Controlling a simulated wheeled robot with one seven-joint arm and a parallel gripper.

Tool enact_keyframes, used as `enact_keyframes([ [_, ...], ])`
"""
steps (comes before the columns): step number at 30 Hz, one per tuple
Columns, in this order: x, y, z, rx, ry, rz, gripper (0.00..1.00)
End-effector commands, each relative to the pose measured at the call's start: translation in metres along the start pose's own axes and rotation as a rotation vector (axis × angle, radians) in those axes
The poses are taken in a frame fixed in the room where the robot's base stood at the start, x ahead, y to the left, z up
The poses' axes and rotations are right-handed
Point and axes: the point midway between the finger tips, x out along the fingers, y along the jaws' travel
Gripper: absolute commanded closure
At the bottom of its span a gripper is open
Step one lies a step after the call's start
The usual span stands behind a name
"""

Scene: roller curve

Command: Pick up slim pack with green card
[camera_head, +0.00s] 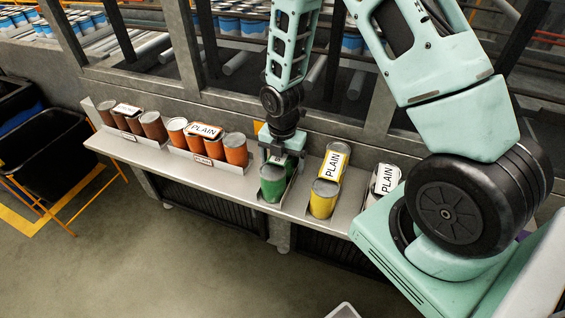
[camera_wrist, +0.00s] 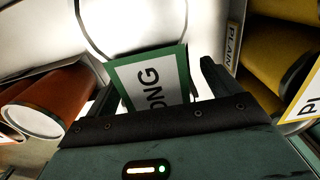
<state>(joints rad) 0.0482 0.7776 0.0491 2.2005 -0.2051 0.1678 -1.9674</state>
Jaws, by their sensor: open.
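My gripper (camera_head: 283,158) points down at the shelf behind a green can (camera_head: 272,184) in the head view. In the wrist view my gripper (camera_wrist: 158,84) is open, its two dark fingers apart. A white card with a green border (camera_wrist: 150,80) and the partly visible letters "ONG" shows between the fingers. The pack body under that card is mostly hidden by the card and my gripper. I cannot tell whether the fingers touch it. A bright round surface (camera_wrist: 130,22) lies beyond the card.
Orange cans (camera_head: 236,148) with a "PLAIN" card stand left on the metal shelf (camera_head: 228,178); brown cans (camera_head: 153,126) stand farther left. Yellow cans (camera_head: 324,198) with a "PLAIN" card stand close on the right. Another "PLAIN" card (camera_head: 387,180) is farther right. Black bins (camera_head: 45,150) stand at left.

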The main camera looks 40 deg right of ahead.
Motion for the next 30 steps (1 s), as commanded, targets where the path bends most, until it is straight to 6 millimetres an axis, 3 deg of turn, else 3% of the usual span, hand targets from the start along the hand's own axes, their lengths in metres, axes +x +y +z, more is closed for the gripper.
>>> enact_keyframes([
  [11,0.0108,-0.0006,0.0003,0.000,-0.001,0.000,0.11],
  [14,0.0107,-0.0005,0.0003,0.000,-0.001,0.000,0.33],
  [18,0.0105,-0.0005,0.0003,0.000,-0.001,0.000,0.72],
  [21,0.0095,0.0000,0.0007,0.000,-0.002,0.001,0.95],
  [30,0.0062,0.0007,0.0010,0.001,-0.003,0.003,0.95],
])
